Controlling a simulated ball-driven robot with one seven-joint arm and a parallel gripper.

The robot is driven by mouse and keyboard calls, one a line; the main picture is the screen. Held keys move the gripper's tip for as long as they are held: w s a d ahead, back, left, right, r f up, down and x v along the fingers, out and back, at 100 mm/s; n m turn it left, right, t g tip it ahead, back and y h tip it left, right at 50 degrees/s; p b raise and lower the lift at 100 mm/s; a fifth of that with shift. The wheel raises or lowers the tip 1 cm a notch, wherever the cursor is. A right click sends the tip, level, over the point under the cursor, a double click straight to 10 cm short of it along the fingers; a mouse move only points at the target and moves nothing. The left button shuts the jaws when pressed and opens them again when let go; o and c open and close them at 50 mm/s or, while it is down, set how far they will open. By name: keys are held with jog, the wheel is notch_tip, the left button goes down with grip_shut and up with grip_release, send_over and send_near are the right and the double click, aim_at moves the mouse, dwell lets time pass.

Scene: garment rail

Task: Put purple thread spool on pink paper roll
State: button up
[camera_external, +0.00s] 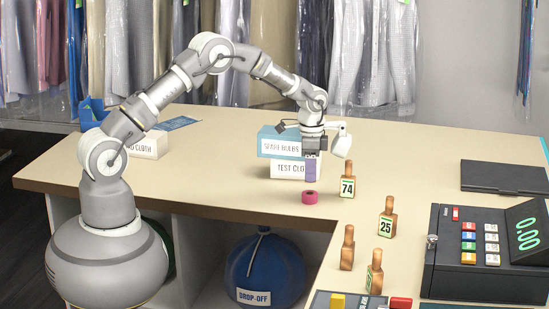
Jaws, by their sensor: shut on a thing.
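The purple thread spool (311,172) is upright in my gripper (311,156), which is shut on it. The spool hangs above the counter, in front of the boxes. The pink paper roll (309,196) lies flat on the counter just below the spool, with its hole facing up. A gap of counter shows between the spool's lower end and the roll in the picture. The fingertips are small in this view and partly merge with the spool.
Boxes marked "SPARE BULBS" (280,146) and "TEST CLO" (288,170) stand stacked close behind my gripper. A cash register (480,255) is at the right.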

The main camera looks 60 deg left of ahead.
notch_tip(320, 180, down, 4)
jog(key=shift+r+b, duration=0.25)
jog(key=shift+b, duration=0.25)
jog(key=shift+r, duration=0.15)
jog(key=o, duration=0.6)
jog(key=shift+f, duration=0.2)
jog(key=o, duration=0.4)
jog(key=shift+r, duration=0.15)
